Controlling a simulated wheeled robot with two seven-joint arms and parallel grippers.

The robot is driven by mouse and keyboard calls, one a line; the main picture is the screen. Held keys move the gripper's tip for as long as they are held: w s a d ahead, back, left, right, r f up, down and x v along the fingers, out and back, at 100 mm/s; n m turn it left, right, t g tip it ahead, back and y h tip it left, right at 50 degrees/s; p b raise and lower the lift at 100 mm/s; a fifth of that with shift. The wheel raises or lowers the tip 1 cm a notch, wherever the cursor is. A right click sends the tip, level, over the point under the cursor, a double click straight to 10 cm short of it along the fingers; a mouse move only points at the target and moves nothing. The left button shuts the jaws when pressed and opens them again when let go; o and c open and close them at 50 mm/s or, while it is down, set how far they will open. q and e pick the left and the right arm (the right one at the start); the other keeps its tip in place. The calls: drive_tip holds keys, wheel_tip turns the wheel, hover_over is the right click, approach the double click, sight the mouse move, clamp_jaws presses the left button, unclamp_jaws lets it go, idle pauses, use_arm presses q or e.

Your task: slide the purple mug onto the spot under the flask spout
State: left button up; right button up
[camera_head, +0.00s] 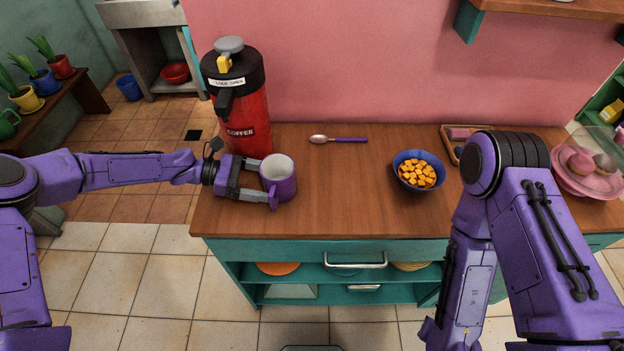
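The purple mug (278,182) stands upright on the wooden counter near its left end, with its pale inside facing up. The red flask (250,115), marked COFFEE, stands behind it to the left, with a black top and a black spout (225,102) on its left front. My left gripper (268,187) reaches in from the left at counter height. Its fingers are spread, one at the mug's back left and one along its front left; whether both touch it is unclear. No marked spot shows under the spout. My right gripper is out of frame; only its arm shows.
A spoon (338,140) lies behind and right of the mug. A blue bowl (418,171) of orange cubes stands further right. A tray (447,142) and a pink dish (580,184) are at the right end. The counter's front middle is clear.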

use_arm(q)
drive_tip(key=shift+w+a+b, duration=0.2)
drive_tip(key=shift+a, duration=2.05)
drive_tip(key=shift+w+a+b, duration=0.2)
drive_tip(key=shift+a, duration=2)
drive_tip(key=o, duration=0.6)
drive_tip(key=shift+a, duration=0.3)
drive_tip(key=b+v, duration=0.3)
drive_tip(key=v, duration=0.7)
drive_tip(key=shift+r, duration=0.15)
